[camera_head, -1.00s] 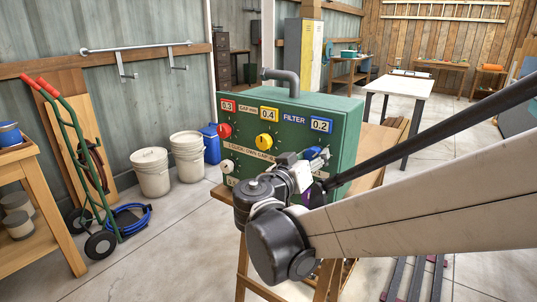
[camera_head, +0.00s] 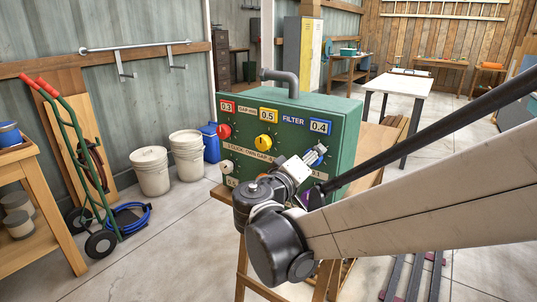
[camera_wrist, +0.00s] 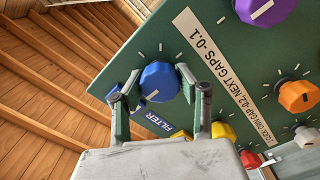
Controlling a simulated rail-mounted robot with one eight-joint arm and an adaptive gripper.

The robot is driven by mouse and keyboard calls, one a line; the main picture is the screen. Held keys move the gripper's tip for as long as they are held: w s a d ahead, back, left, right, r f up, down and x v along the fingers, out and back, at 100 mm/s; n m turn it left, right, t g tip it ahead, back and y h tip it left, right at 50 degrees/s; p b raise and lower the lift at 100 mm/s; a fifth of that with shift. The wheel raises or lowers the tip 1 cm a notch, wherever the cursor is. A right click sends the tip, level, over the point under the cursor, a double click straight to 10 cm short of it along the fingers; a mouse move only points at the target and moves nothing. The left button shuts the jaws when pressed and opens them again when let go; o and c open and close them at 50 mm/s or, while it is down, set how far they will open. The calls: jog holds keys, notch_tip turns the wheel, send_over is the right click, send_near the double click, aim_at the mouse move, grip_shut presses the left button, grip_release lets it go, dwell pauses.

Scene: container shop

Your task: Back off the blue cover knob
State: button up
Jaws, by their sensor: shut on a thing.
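The blue cover knob (camera_wrist: 160,82) sits on the front of the green box (camera_wrist: 215,50), beside a "FILTER" label. My gripper (camera_wrist: 157,88) has one finger on each side of the knob and is shut on it. In the head view my gripper (camera_head: 314,158) reaches the right part of the panel and covers most of the blue knob (camera_head: 319,160). The display by the blue "FILTER" label (camera_head: 319,127) reads 0.4. The yellow-framed display (camera_head: 268,115) reads 0.5 and the red-framed one (camera_head: 228,107) reads 0.3.
A yellow knob (camera_head: 263,142), a red knob (camera_head: 224,131) and a white knob (camera_head: 227,168) are on the panel. Purple (camera_wrist: 265,9) and orange (camera_wrist: 298,97) knobs show in the wrist view. A strip label (camera_wrist: 222,75) mentions gaps. The box stands on a wooden bench.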

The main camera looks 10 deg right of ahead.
dwell(0.5)
jog(key=o, duration=1.2)
jog(key=shift+a, duration=0.1)
jog(key=v, duration=1.2)
jog(key=s+d+f+g+y+p, duration=0.4)
jog(key=s+d+g, duration=0.1)
jog(key=d, duration=0.5)
jog(key=s+m+y+p, duration=0.1)
jog(key=s+y, duration=0.1)
jog(key=s, duration=0.1)
jog(key=s+a+y+p, duration=0.1)
jog(key=s+y, duration=0.2)
jog(key=s+m+g+y+p, duration=0.1)
jog(key=s+y+p, duration=0.1)
jog(key=s+y, duration=0.1)
jog(key=shift+s+a+r+m, duration=0.25)
jog(key=shift+s+a+m, duration=0.05)
jog(key=shift+a, duration=0.1)
